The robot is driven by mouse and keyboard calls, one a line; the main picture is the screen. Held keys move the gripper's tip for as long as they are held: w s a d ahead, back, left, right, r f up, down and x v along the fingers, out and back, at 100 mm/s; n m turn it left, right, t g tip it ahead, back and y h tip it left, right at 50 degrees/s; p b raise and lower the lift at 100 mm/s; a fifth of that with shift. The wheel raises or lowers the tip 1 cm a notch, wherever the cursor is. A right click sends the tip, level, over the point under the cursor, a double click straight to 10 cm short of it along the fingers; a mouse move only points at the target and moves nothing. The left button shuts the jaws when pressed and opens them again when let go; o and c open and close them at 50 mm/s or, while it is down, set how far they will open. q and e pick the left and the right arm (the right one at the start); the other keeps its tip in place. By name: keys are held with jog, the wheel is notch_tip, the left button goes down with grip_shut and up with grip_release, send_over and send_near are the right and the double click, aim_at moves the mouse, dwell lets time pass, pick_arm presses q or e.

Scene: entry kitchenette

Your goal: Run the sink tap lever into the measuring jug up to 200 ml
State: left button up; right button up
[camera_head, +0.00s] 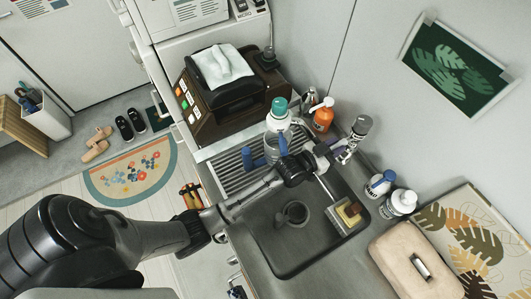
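The metal sink tap (348,150) stands at the back edge of the sink (290,245). My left arm reaches in from the left over the sink's near-left part. Its dark gripper (308,160) is by the tap, at its left. The fingertips are small and overlap the tap, so I cannot tell whether they touch the lever or are open or shut. I cannot clearly make out a measuring jug or its scale. My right gripper is not in view.
A sponge in a holder (346,216) is in the sink's right part, near the drain (293,213). An orange pump bottle (322,118) and white bottles (398,203) stand along the back. A coffee machine (225,90) is left; a beige box (415,262) is right.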

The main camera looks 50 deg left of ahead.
pick_arm(q)
jog(key=shift+c, duration=1.3)
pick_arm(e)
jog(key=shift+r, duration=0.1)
pick_arm(q)
jog(key=shift+s+d+r+n+y+p, duration=0.15)
jog(key=shift+d+n+y+p, duration=0.25)
jog(key=shift+y+p, duration=0.25)
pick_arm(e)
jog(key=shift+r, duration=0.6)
pick_arm(q)
jog(key=shift+d+n+y+p, duration=0.3)
jog(key=shift+n+y+p, duration=0.1)
jog(key=shift+n+y, duration=0.15)
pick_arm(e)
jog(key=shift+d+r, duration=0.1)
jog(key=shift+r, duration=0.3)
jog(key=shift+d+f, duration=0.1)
pick_arm(q)
jog(key=shift+a, duration=0.1)
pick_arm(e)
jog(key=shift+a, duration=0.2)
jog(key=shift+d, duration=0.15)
